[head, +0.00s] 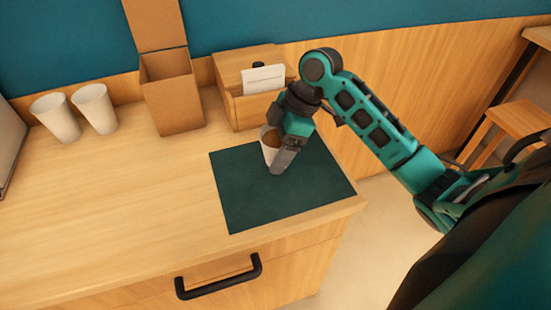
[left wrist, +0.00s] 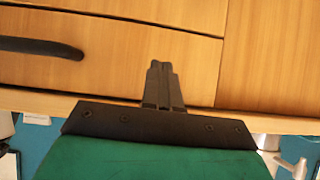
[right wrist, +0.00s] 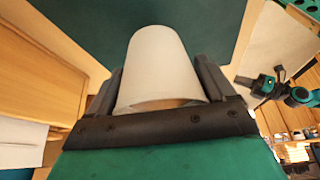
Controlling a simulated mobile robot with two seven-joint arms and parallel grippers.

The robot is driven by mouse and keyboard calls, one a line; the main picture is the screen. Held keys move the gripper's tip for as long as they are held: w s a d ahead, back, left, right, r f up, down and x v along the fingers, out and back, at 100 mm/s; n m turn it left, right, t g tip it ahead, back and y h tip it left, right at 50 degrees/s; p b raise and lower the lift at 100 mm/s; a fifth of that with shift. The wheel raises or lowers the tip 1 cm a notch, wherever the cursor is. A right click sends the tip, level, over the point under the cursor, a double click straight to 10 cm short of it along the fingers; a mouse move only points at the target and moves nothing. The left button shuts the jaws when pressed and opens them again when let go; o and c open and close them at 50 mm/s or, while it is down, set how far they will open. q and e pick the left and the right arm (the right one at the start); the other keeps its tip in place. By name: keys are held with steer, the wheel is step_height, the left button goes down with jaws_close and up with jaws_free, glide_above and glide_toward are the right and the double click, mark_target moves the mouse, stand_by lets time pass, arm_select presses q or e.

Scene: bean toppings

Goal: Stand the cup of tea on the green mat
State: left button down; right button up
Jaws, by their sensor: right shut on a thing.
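The cup of tea (head: 267,153) is white with brown tea inside. It is over the green mat (head: 245,200) near its back edge in the head view; whether its base touches the mat I cannot tell. My right gripper (head: 278,155) is shut on the cup. In the right wrist view the cup (right wrist: 158,70) sits between the two fingers, with the dark green mat (right wrist: 215,25) beyond it. My left gripper (left wrist: 164,85) shows only in the left wrist view, its fingers together and empty, in front of the wooden drawers.
Two white cups (head: 56,117) (head: 95,108) stand at the back left of the counter (head: 120,190). An open cardboard box (head: 172,100) and a wooden box with a white card (head: 264,79) stand behind the mat. The counter's front left is clear.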

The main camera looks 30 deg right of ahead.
steer(key=shift+f, duration=2.1)
steer(key=shift+f, duration=0.15)
steer(key=o, duration=1)
steer(key=v, duration=1.2)
steer(key=shift+s+a, duration=0.1)
steer(key=shift+s, duration=0.05)
